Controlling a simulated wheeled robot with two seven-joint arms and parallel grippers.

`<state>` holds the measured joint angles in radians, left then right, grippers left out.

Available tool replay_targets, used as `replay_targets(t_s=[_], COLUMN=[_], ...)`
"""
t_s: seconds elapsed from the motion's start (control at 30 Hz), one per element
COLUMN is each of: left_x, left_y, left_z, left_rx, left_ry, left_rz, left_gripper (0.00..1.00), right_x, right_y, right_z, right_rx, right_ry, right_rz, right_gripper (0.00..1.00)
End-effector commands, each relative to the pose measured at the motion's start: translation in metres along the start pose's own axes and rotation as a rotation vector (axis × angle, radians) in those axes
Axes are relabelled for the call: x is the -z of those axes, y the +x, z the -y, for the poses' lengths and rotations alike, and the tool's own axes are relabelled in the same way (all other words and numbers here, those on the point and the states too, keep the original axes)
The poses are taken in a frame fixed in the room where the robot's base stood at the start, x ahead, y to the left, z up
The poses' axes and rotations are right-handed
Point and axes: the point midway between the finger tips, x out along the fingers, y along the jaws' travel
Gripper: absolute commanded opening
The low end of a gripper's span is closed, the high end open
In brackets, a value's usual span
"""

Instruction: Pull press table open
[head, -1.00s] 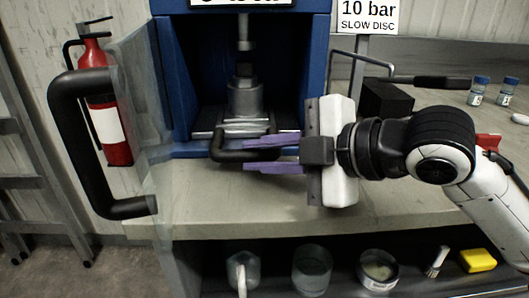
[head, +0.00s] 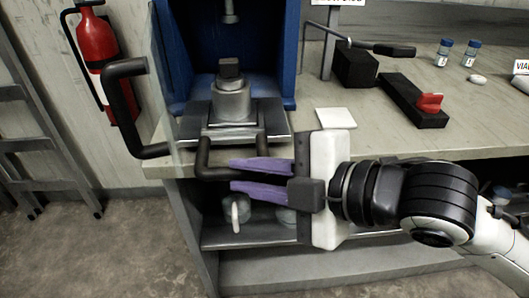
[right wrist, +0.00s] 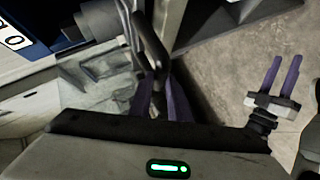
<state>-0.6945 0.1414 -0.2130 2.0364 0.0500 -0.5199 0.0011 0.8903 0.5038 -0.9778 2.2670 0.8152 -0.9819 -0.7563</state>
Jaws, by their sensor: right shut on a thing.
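The press table (head: 272,122) is a flat metal slab drawn out in front of the blue press frame (head: 290,60). A grey metal cylinder (head: 232,104) stands upright on it. The table's black bar handle (head: 204,158) sticks out past the bench's front edge. My right gripper (head: 236,175) is shut on this handle, its purple fingers above and below the bar. The handle also shows between the fingers in the right wrist view (right wrist: 150,48). My left gripper (right wrist: 282,72) appears only in the right wrist view, empty, fingers apart, over the floor.
A clear guard door with a black handle (head: 122,105) stands open at the left, near a red fire extinguisher (head: 97,50). A black block with a red part (head: 413,100), a white square (head: 336,118) and small bottles (head: 443,52) are on the bench.

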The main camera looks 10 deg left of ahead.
Motion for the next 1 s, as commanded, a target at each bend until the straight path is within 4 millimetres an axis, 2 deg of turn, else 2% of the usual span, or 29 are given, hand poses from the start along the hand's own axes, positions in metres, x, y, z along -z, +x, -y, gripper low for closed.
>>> replay_targets(t_s=[0.43,0.47,0.5,0.83,1.0], left_x=[-0.003,-0.003,-0.003,-0.004,-0.002], left_y=[0.000,0.000,0.000,-0.001,-0.003], left_z=[-0.001,-0.001,-0.001,-0.002,-0.002], left_rx=[0.000,0.000,0.000,-0.001,-0.001], left_ry=[-0.004,-0.004,-0.004,-0.005,-0.005], left_rz=[0.009,0.009,0.009,0.011,0.012], left_gripper=[0.31,0.31,0.31,0.31,0.31], right_x=[0.004,0.004,0.004,0.004,0.003], right_y=[-0.001,-0.001,-0.001,-0.004,-0.027], right_z=[0.003,0.003,0.003,0.002,0.002], right_rx=[0.004,0.004,0.004,0.002,0.002], right_ry=[-0.001,-0.001,-0.001,-0.002,-0.004], right_rz=[-0.006,-0.006,-0.006,-0.005,-0.001], right_gripper=[0.00,0.22,0.25,0.25,0.25])
